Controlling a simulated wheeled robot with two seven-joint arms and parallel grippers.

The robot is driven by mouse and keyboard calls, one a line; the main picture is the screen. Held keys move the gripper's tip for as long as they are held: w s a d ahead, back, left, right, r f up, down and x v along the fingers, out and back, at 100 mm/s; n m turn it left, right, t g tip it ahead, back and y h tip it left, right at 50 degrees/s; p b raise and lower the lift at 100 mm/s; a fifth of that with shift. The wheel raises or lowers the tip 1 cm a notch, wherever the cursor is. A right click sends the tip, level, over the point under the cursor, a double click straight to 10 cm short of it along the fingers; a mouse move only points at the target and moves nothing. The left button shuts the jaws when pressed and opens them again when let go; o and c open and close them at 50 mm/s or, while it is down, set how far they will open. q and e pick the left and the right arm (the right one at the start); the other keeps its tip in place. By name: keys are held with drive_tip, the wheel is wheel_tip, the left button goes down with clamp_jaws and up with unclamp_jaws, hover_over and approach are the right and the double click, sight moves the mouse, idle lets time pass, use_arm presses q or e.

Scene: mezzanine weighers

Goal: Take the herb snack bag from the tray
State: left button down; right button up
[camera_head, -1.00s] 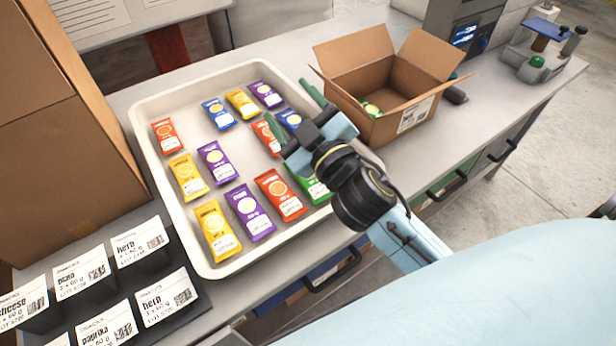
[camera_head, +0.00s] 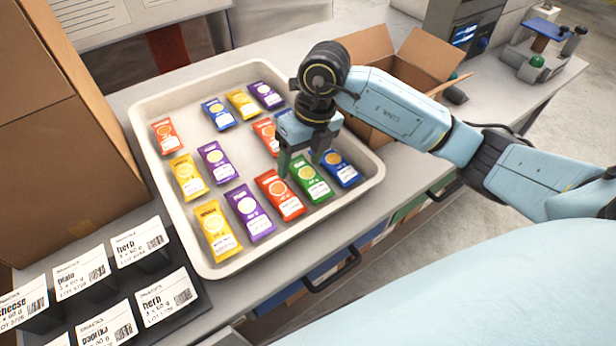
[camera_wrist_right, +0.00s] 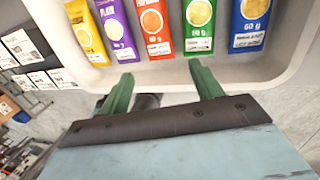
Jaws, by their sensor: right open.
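The green snack bag (camera_head: 311,182), which I take to be the herb one, lies in the front row of the cream tray (camera_head: 140,122), between a red-orange bag (camera_head: 280,195) and a blue bag (camera_head: 341,168). Its small print is not legible. My right gripper (camera_head: 301,162) points down over the tray near the top end of the green bag, open and empty. In the right wrist view the green bag (camera_wrist_right: 199,27) is beyond the right fingertip, apart from the open fingers (camera_wrist_right: 161,74). My left gripper is not in view.
Several yellow, purple, orange and blue bags share the tray. An open carton (camera_head: 428,52) stands behind my right arm, its inside mostly hidden.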

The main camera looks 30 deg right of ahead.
drive_tip(key=d+m+h, duration=0.1)
drive_tip(key=d+h, duration=0.1)
drive_tip(key=d, duration=0.3)
hover_over(318, 188)
drive_tip(key=f, duration=0.7)
drive_tip(key=shift+s+d, duration=0.1)
drive_tip(key=shift+d, duration=0.1)
wheel_tip(318, 188, down, 6)
drive_tip(key=shift+a+r, duration=0.1)
drive_tip(key=shift+a, duration=0.05)
drive_tip(key=c, duration=0.8)
drive_tip(key=shift+o, duration=0.2)
drive_tip(key=shift+r, duration=0.1)
